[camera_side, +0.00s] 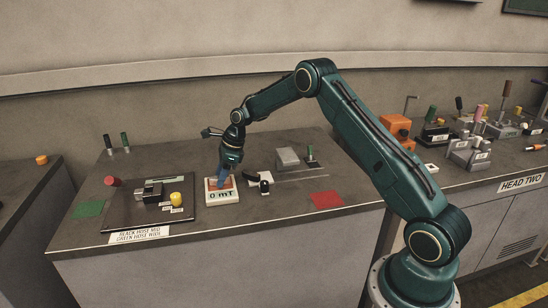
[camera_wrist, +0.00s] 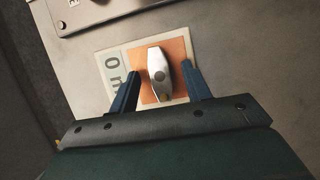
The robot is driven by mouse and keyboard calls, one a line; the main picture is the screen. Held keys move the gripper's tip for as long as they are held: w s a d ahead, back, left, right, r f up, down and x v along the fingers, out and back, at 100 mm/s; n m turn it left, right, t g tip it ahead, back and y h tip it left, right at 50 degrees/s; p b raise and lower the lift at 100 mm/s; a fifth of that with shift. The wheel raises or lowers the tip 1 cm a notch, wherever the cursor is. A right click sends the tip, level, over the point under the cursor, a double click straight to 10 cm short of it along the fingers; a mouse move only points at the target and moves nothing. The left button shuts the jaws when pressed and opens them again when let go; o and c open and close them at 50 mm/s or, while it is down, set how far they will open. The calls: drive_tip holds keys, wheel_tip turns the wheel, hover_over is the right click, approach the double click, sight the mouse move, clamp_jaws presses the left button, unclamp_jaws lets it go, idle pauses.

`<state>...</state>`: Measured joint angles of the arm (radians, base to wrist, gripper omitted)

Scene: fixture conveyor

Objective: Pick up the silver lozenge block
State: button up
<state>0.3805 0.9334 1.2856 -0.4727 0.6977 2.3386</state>
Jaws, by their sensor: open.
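The silver lozenge block (camera_wrist: 160,72) lies on an orange square pad (camera_wrist: 181,52) of a white plate (camera_wrist: 116,64). In the wrist view it sits between the two blue fingers of my gripper (camera_wrist: 158,84), with a visible gap on each side. My gripper is open and empty. In the side view my gripper (camera_side: 222,183) points down over the white plate (camera_side: 222,197), which is marked "0 mT". The block is hidden there behind the fingers.
Left of the plate is a dark board (camera_side: 148,208) with a black-and-silver fixture and a yellow knob (camera_side: 176,197). Right of it are a black-and-white clamp-like part (camera_side: 264,183) and a grey block (camera_side: 287,157). A green patch (camera_side: 89,209) and a red patch (camera_side: 326,200) lie flat.

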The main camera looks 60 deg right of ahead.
clamp_jaws()
drive_tip(key=shift+r, duration=0.15)
wheel_tip(320, 180, up, 10)
idle(0.7)
idle(0.4)
